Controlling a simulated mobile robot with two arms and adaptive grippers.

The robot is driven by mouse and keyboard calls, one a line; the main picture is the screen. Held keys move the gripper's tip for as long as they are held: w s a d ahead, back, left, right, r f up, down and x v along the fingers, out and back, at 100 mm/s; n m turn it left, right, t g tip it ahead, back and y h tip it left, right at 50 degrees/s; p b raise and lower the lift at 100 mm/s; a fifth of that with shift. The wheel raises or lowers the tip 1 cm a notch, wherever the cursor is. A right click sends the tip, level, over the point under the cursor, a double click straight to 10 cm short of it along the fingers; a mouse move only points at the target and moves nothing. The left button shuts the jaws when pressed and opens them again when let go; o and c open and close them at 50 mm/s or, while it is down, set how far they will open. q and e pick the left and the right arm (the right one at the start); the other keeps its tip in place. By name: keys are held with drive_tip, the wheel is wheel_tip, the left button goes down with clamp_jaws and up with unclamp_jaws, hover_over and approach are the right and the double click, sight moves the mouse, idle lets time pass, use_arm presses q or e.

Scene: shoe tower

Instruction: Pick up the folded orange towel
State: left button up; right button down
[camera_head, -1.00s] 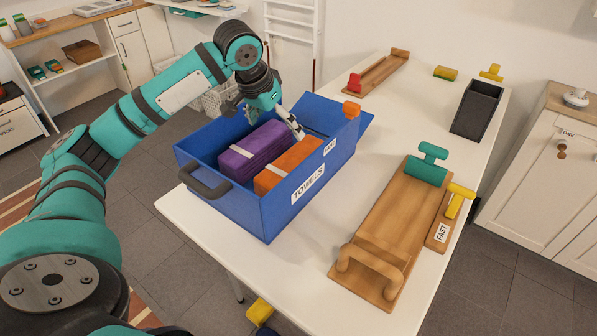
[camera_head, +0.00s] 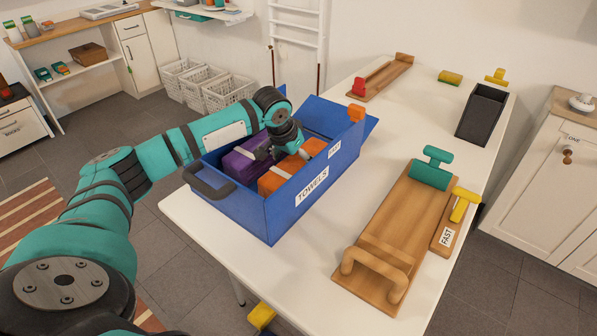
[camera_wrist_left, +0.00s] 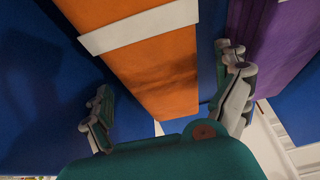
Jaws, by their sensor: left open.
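The folded orange towel (camera_head: 274,181) with a pale band lies in the blue box labelled TOWELS (camera_head: 285,222), beside a folded purple towel (camera_head: 238,164). My left gripper (camera_head: 284,154) is in the box, over the towels. In the left wrist view its open fingers (camera_wrist_left: 168,72) stand either side of the orange towel (camera_wrist_left: 158,65). The left finger is clearly apart from it; the right finger is near the gap beside the purple towel (camera_wrist_left: 275,45). Whether either finger touches is unclear. In the head view my wrist hides part of both towels. My right gripper is out of view.
The box stands on the white table (camera_head: 215,237) with its lid open at the back. A dark handle (camera_head: 210,186) juts from its near-left end. A wooden board with a teal clamp (camera_head: 430,172) lies right; a black bin (camera_head: 482,113) stands behind it.

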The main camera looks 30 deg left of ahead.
use_arm(q)
drive_tip(key=shift+x, duration=0.95)
drive_tip(key=shift+r, duration=0.1)
drive_tip(key=c, duration=1.2)
